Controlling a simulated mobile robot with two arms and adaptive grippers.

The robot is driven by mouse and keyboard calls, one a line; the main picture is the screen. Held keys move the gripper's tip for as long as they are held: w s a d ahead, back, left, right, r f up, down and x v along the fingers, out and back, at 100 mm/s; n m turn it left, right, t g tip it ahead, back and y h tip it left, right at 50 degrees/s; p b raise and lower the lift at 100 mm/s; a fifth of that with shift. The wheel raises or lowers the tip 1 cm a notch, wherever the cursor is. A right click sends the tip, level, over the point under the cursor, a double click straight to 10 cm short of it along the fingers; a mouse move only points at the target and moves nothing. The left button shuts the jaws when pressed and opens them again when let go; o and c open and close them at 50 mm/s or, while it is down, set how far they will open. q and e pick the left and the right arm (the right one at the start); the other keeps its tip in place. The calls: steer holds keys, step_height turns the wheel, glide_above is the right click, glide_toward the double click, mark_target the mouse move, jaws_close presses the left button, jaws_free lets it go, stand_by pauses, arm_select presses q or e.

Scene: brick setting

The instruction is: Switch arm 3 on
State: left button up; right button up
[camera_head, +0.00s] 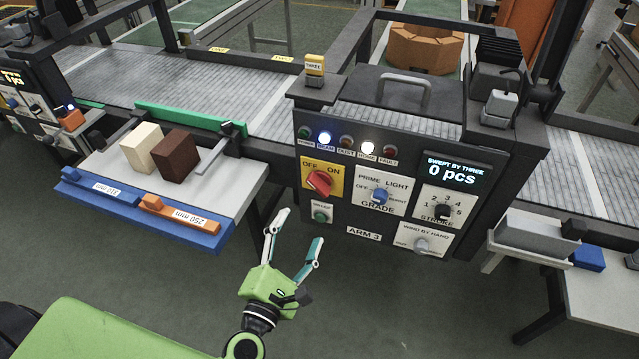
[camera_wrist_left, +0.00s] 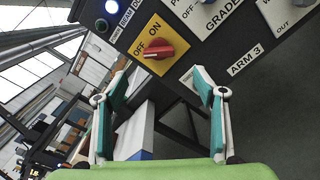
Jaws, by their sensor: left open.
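The arm 3 panel (camera_head: 345,148) is a dark box front with labelled controls. Its red rotary switch (camera_head: 319,182) sits on a yellow OFF/ON plate (camera_head: 308,194) at the panel's upper left. In the left wrist view the red switch (camera_wrist_left: 160,49) shows ahead, above the gap between the fingertips. I cannot tell for sure which word its handle points to. My left gripper (camera_head: 300,228) is open and empty, in front of and below the switch, apart from the panel. Its teal-padded fingers also show in the left wrist view (camera_wrist_left: 161,78). My right gripper is not in view.
The blue BEAM lamp (camera_head: 324,138) and white HOME lamp (camera_head: 367,148) glow; the display (camera_head: 452,175) reads 0 pcs. A GRADE knob (camera_head: 380,195) and a green button (camera_head: 320,216) are near the switch. A table (camera_head: 225,190) with cream and brown blocks juts out left.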

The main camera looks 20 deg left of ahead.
mark_target(318, 190)
arm_select(q)
steer(key=w+p, duration=0.2)
steer(key=w, duration=1)
steer(key=shift+w+d+r+p, duration=0.1)
steer(key=shift+w+p, duration=0.15)
steer(key=shift+p, duration=0.15)
steer(key=shift+w, duration=0.65)
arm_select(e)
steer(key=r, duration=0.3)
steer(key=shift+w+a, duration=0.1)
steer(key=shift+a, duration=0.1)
arm_select(q)
steer(key=c, duration=1.1)
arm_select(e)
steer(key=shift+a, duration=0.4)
